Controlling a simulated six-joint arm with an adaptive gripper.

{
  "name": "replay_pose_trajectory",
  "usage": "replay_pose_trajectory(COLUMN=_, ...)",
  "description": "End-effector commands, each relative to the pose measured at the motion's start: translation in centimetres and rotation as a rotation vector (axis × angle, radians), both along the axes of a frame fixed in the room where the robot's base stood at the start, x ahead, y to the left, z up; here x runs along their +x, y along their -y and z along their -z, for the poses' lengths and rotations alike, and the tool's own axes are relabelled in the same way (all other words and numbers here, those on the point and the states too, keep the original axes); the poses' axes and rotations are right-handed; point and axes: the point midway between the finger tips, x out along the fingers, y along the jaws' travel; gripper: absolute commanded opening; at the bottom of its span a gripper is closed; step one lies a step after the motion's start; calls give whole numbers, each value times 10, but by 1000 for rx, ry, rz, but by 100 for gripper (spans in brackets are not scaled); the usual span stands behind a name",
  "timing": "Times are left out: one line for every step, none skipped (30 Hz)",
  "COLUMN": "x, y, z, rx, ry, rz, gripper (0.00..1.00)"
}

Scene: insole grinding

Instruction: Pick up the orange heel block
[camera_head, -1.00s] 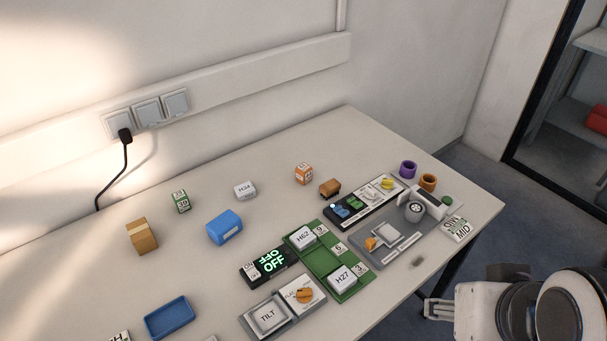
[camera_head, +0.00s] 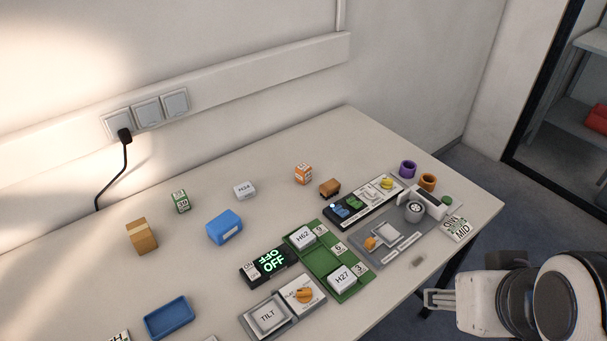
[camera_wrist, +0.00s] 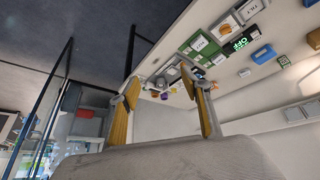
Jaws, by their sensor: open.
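An orange block (camera_head: 303,174) with white printed labels stands on the table toward the back, left of a brown-and-black block; its printing is too small to read. I take it for the heel block. My gripper (camera_head: 428,299) is off the table's right front edge, well away from that block, and empty. In the wrist view my gripper (camera_wrist: 158,78) shows two spread fingers with nothing between them; the table lies beyond, tilted in the picture. I cannot pick out the orange block with certainty there.
Between my gripper and the orange block lie a grey fixture (camera_head: 388,262), a green tray (camera_head: 322,261) with white blocks, and a dark button panel (camera_head: 351,211). A brown-and-black block (camera_head: 330,187) stands close to the orange block. A white H24 block (camera_head: 245,190) is left of it.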

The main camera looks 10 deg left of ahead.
Motion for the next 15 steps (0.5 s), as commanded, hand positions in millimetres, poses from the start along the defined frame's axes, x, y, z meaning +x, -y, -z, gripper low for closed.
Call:
replay_pose_trajectory(x=7, y=2, z=-2, rx=-21, ry=5, rz=-20, gripper=47)
replay_pose_trajectory(x=12, y=3, z=-4, rx=-37, ry=11, rz=-36, gripper=47)
replay_pose_trajectory(x=20, y=5, z=-7, rx=-58, ry=19, rz=-59, gripper=47)
replay_pose_trajectory(x=26, y=7, z=-9, rx=-77, ry=26, rz=-78, gripper=47)
replay_pose_trajectory(x=33, y=9, z=-11, rx=-98, ry=33, rz=-98, gripper=47)
replay_pose_trajectory(x=42, y=11, z=-14, rx=-126, ry=43, rz=-127, gripper=47)
replay_pose_trajectory(x=50, y=13, z=-16, rx=-149, ry=51, rz=-151, gripper=47)
replay_pose_trajectory(x=57, y=14, z=-19, rx=-172, ry=58, rz=-175, gripper=47)
replay_pose_trajectory(x=68, y=17, z=-22, rx=-204, ry=68, rz=-208, gripper=47)
replay_pose_trajectory(x=76, y=18, z=-24, rx=-229, ry=77, rz=-233, gripper=47)
replay_pose_trajectory(x=84, y=19, z=-26, rx=-252, ry=83, rz=-257, gripper=47)
replay_pose_trajectory(x=94, y=21, z=-29, rx=-285, ry=94, rz=-291, gripper=47)
replay_pose_trajectory(x=102, y=22, z=-31, rx=-308, ry=101, rz=-317, gripper=47)
replay_pose_trajectory(x=110, y=23, z=-33, rx=-334, ry=107, rz=-342, gripper=47)
replay_pose_trajectory(x=121, y=24, z=-36, rx=-366, ry=117, rz=-376, gripper=47)
